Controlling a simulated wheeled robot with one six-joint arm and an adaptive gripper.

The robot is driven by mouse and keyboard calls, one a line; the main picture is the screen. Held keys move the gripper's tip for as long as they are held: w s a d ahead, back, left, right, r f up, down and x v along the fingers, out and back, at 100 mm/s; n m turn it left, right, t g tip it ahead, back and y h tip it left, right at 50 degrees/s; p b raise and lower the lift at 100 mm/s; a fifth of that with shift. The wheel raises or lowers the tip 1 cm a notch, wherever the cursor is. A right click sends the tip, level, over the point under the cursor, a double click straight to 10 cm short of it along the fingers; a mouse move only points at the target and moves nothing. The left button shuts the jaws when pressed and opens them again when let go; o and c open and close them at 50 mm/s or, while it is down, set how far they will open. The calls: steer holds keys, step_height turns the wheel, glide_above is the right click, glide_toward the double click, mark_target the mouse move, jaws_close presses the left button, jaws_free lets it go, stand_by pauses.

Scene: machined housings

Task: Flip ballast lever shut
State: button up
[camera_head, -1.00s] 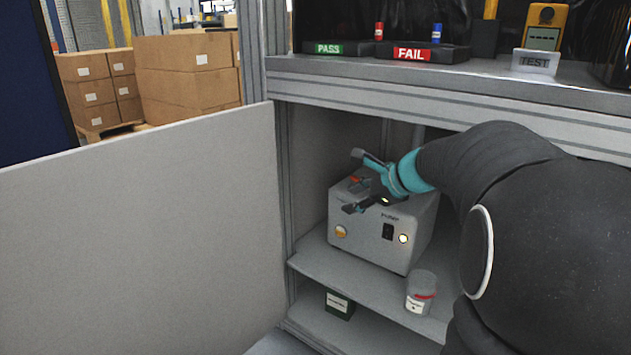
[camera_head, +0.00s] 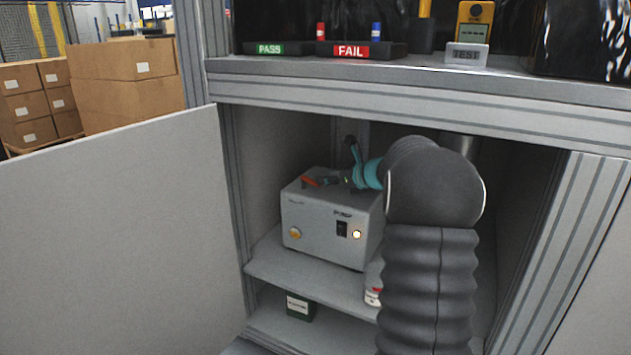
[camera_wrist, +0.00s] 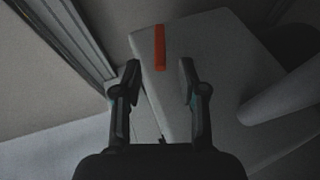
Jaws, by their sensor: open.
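The ballast lever is a short red-orange bar (camera_head: 313,181) on top of the grey pump box (camera_head: 318,230). In the wrist view the lever (camera_wrist: 160,48) lies straight ahead, just beyond my fingertips, near one edge of the box top (camera_wrist: 215,60). My gripper (camera_wrist: 160,66) is open and empty, with the lever lined up between its two fingers and apart from both. In the head view my gripper (camera_head: 345,163) is above the box, to the right of the lever; the arm hides part of the box's right side.
The pump stands on the upper shelf (camera_head: 285,262) inside a cabinet. The open door (camera_head: 110,230) is at left, the benchtop edge (camera_head: 420,75) above. A pale pipe (camera_wrist: 285,95) is at right in the wrist view. A jar (camera_head: 373,296) and green box (camera_head: 300,306) are below.

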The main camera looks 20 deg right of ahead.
mark_target(311, 180)
steer(key=x, duration=0.6)
steer(key=shift+w+a+f, duration=0.1)
steer(key=shift+w, duration=0.1)
jaws_close()
